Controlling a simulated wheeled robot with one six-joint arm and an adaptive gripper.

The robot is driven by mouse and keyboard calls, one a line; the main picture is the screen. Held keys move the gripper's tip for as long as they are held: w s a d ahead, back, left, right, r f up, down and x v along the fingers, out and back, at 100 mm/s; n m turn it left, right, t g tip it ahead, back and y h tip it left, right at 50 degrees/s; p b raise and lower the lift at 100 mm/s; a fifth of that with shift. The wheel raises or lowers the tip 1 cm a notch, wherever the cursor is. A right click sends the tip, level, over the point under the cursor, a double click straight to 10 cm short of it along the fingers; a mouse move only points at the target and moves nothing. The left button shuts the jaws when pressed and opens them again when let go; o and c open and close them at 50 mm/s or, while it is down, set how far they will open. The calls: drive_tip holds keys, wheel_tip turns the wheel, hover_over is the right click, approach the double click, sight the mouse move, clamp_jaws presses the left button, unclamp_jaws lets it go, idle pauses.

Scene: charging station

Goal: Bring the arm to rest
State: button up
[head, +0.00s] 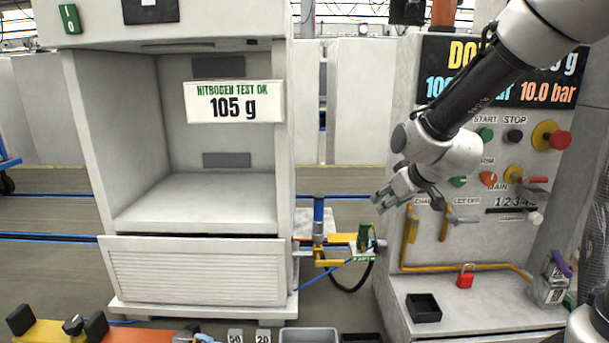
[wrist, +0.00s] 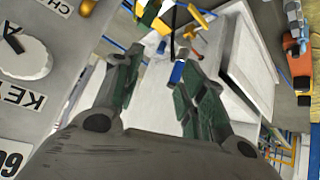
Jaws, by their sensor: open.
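My gripper (head: 387,203) is in the head view, in front of the control panel (head: 471,238) and left of its lower switches. My dark arm comes down to it from the upper right. In the wrist view my gripper (wrist: 163,78) has its two green-grey fingers spread apart with nothing held between them. Beyond the fingers are the white cabinet and a blue-handled valve.
The white cabinet (head: 198,271) reads 105 g. A blue-handled valve (head: 319,218) and a green fitting (head: 364,236) stand between cabinet and panel. A red padlock (head: 465,278) and black tray (head: 423,308) are on the panel's ledge. Yellow pipes (head: 405,250) run along the panel.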

drive_tip(key=s+d+r+m+g+h, duration=0.1)
drive_tip(key=s+d+r+m, duration=0.1)
drive_tip(key=s+d, duration=0.3)
drive_tip(key=s+d+r+m+g+h, duration=0.1)
drive_tip(key=s+d, duration=0.4)
drive_tip(key=s, duration=0.8)
drive_tip(key=s+d+r+m+g, duration=0.2)
drive_tip(key=s+d, duration=0.3)
drive_tip(key=s, duration=0.4)
drive_tip(key=shift+s+r+m+h, duration=0.35)
drive_tip(key=shift+r+m+h, duration=0.05)
drive_tip(key=shift+r, duration=0.45)
